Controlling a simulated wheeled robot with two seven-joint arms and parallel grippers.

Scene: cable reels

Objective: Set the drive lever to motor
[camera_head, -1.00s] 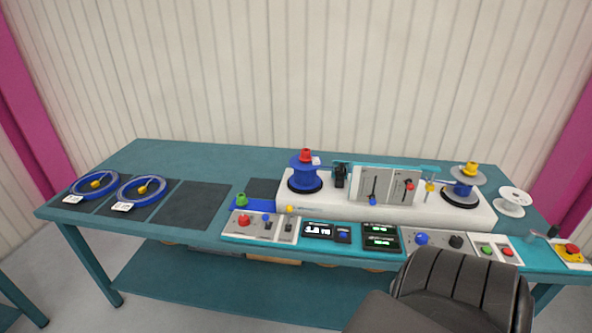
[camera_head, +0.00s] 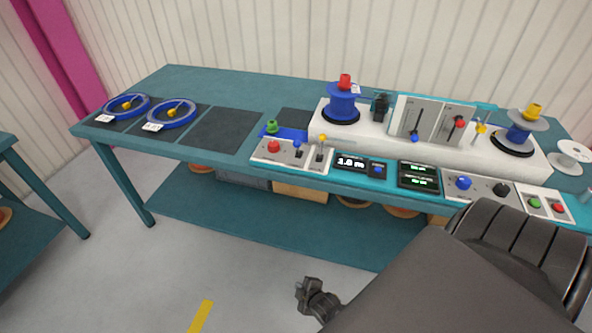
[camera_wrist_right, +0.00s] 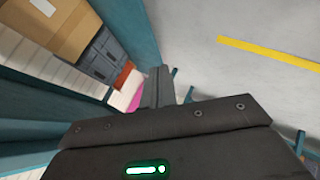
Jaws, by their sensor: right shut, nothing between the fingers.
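The cable machine's white body (camera_head: 375,143) stands on the teal bench. Two grey panels on it carry levers: one lever with a blue knob (camera_head: 415,138) hanging low and one lever with a red knob (camera_head: 460,124) standing higher. The front console also has small levers with a blue knob (camera_head: 298,145) and a yellow knob (camera_head: 322,138). I cannot read which lever is marked drive. My right gripper (camera_head: 304,293) is shut and empty, low in front of the bench and apart from all levers. Its closed fingers (camera_wrist_right: 158,88) show in the right wrist view. My left gripper is not in view.
The teal bench (camera_head: 190,85) holds two blue cable coils (camera_head: 125,106) at left and dark mats. Spools stand on the machine. A lower shelf (camera_head: 250,215) holds boxes. Open floor (camera_head: 240,270) with a yellow stripe lies in front.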

